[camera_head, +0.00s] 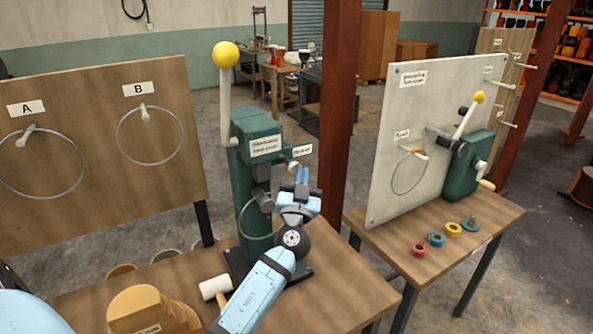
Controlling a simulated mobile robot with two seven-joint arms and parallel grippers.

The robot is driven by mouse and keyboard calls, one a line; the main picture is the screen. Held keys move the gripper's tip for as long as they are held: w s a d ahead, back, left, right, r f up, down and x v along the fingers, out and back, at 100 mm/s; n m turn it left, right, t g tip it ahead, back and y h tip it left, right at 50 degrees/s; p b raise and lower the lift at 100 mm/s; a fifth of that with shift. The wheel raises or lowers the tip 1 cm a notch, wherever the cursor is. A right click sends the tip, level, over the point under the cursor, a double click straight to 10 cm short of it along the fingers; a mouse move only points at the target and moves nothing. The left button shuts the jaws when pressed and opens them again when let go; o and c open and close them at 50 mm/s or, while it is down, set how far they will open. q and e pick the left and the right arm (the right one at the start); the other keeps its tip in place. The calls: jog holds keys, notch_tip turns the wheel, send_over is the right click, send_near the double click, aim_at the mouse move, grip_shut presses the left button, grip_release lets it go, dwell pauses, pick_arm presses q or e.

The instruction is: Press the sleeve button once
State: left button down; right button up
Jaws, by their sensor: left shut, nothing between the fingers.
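A green hand press (255,135) with a tall lever ending in a yellow ball (226,54) stands on the near wooden table. A small white label (302,150) sticks out at its right side, its text too small to read surely. A small pale knob (293,165) sits just below the label and may be the sleeve button. My left gripper (302,173) is shut and empty, its fingertips pointing up just below the label and right of the knob. I cannot tell whether they touch the knob. My right gripper is not in view.
A mallet (214,287) and a round wooden block (148,310) lie on the near table. A board with rings A and B (95,150) stands left. A red-brown post (340,110) rises behind the press. The right table (400,235) holds another press and coloured rings.

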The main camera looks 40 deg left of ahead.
pick_arm(q)
jog(key=shift+w+a+b, duration=0.3)
jog(key=shift+a+b, duration=0.2)
jog(key=shift+a, duration=0.3)
dwell(0.6)
jog(key=shift+d, duration=0.15)
jog(key=shift+s+d+b, duration=0.25)
jog(key=shift+d, duration=0.3)
jog(key=shift+s+d+b, duration=0.2)
jog(key=shift+s+d, duration=0.05)
jog(key=shift+d, duration=0.25)
jog(key=d, duration=0.1)
jog(key=s+d+b, duration=0.1)
jog(key=d, duration=0.1)
jog(key=s+d+b, duration=0.1)
jog(key=shift+d, duration=0.35)
jog(key=shift+f, duration=0.1)
dwell(0.6)
